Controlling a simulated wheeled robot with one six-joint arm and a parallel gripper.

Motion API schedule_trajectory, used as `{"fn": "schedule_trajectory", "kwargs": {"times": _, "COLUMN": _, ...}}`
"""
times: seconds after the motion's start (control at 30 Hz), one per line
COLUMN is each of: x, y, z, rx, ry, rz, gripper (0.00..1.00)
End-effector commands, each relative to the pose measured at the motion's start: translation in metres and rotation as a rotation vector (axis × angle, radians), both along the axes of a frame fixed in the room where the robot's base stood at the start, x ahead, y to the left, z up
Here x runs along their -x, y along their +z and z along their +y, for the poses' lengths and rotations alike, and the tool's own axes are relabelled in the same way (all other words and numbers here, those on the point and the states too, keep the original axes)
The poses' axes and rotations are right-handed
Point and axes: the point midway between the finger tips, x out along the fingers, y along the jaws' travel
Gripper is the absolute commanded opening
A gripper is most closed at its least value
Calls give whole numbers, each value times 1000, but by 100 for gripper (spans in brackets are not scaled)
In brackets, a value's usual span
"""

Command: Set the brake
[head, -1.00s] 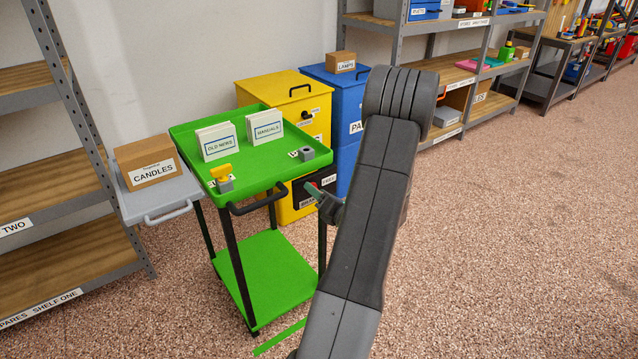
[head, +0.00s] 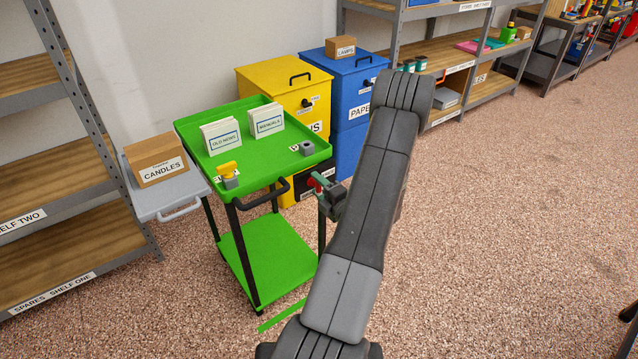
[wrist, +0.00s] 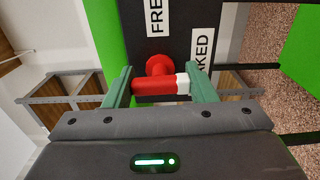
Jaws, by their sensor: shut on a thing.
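The brake lever (wrist: 160,86) is a red bar with a white tip on a round red hub. It sits on a black plate (wrist: 180,58) with white labels, partly cut off or covered, reading "FRE" and "AKED". The white tip points right in the wrist view, on the "AKED" side. My gripper (wrist: 160,88) is shut on the lever, one green finger at each end of the bar. In the head view my gripper (head: 324,188) is at the right front of the green cart (head: 270,272), below its top tray; a bit of red shows there.
Yellow (head: 262,85) and blue (head: 350,75) bins stand behind.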

Motion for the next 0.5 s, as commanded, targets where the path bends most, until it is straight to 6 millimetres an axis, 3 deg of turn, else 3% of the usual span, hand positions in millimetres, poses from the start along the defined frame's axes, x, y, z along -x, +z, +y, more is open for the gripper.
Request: {"fn": "schedule_trajectory", "kwargs": {"times": 0.5, "x": 0, "y": -1, "z": 0, "rx": -40, "ry": 0, "rz": 32, "gripper": 28}}
